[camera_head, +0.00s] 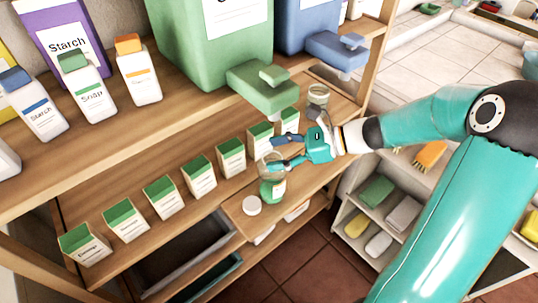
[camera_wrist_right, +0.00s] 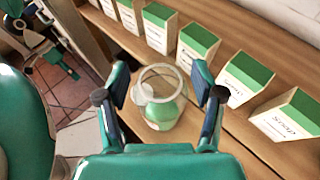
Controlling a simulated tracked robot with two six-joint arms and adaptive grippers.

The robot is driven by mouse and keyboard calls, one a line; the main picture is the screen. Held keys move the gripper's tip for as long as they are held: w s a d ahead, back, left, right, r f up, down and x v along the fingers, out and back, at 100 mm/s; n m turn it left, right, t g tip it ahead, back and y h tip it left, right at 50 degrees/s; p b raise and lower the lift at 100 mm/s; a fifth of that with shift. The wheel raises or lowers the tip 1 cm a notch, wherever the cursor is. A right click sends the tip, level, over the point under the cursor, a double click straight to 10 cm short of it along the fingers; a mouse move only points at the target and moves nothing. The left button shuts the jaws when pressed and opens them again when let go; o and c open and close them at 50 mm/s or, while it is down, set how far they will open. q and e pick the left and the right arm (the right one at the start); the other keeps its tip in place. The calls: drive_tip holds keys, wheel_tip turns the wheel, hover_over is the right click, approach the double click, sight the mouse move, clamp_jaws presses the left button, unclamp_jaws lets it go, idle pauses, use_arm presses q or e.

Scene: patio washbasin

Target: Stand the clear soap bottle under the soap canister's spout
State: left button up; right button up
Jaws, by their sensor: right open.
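The clear bottle (camera_head: 272,190) with a green label stands upright on the lower wooden shelf, its mouth open. In the right wrist view the bottle (camera_wrist_right: 162,108) is between the fingers of my right gripper (camera_wrist_right: 165,92), with gaps on both sides. My right gripper (camera_head: 272,163) is open at the bottle's upper part. The green canister (camera_head: 215,45) stands on the upper shelf, with its green spout (camera_head: 262,90) over the front edge. Its label is cut off. A teal shape like my left gripper (camera_wrist_right: 52,62) shows small in the right wrist view; its fingers are unclear.
A row of green-topped cartons (camera_head: 199,178) stands behind the bottle. A white lid (camera_head: 251,205) lies left of it. A clear jar (camera_head: 318,95) stands farther right, near the blue canister's spout (camera_head: 338,50). Small bottles (camera_head: 90,90) stand on the upper shelf.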

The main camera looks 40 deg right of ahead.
drive_tip(key=v, duration=1.1)
